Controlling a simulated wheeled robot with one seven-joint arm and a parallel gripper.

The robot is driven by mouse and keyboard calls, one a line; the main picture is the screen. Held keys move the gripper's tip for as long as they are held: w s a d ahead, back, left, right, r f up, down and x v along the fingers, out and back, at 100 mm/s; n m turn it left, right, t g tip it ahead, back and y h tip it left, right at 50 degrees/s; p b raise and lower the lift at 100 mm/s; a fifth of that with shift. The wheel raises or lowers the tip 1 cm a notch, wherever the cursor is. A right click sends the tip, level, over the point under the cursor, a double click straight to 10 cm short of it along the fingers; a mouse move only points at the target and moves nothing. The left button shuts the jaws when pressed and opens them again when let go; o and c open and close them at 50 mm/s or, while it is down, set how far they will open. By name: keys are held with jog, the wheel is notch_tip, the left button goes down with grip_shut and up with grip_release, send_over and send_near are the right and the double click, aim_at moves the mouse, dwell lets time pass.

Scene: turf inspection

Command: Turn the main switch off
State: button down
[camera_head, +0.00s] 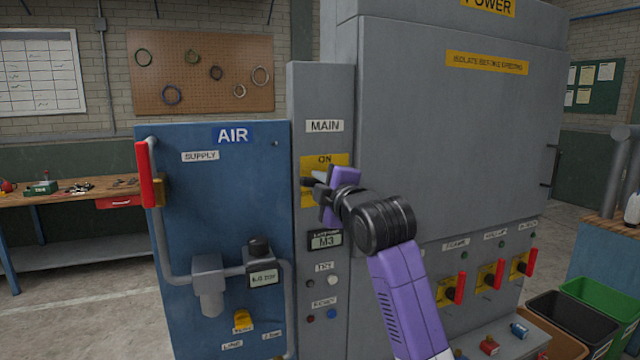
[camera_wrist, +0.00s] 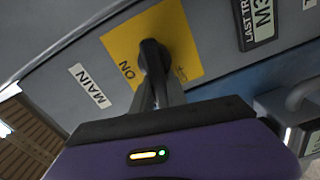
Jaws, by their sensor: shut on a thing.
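The main switch is a black rotary handle (camera_head: 308,181) on a yellow plate (camera_head: 310,162) below the MAIN label on the grey column. The plate reads ON at its top. My gripper (camera_head: 321,184) reaches in from the right and hides the plate's right part. In the wrist view the black handle (camera_wrist: 153,58) stands on the yellow plate (camera_wrist: 181,28), with ON and a partly hidden OFF beside it. My gripper (camera_wrist: 156,95) is shut on the handle. I cannot tell exactly which mark the handle points to.
The M3 display (camera_head: 325,240) sits just below the switch, with small buttons under it. The blue AIR panel (camera_head: 222,240) with a red lever (camera_head: 144,175) stands left. Red-handled switches (camera_head: 490,273) line the cabinet at right. A workbench (camera_head: 80,200) stands behind.

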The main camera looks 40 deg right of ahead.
jog(key=shift+d+f+n, duration=0.2)
jog(key=shift+f+n, duration=0.4)
jog(key=shift+n, duration=0.4)
jog(key=c, duration=1.3)
grip_release()
jog(key=shift+r, duration=0.2)
jog(key=shift+b+v, duration=1.2)
jog(key=shift+v, duration=2.75)
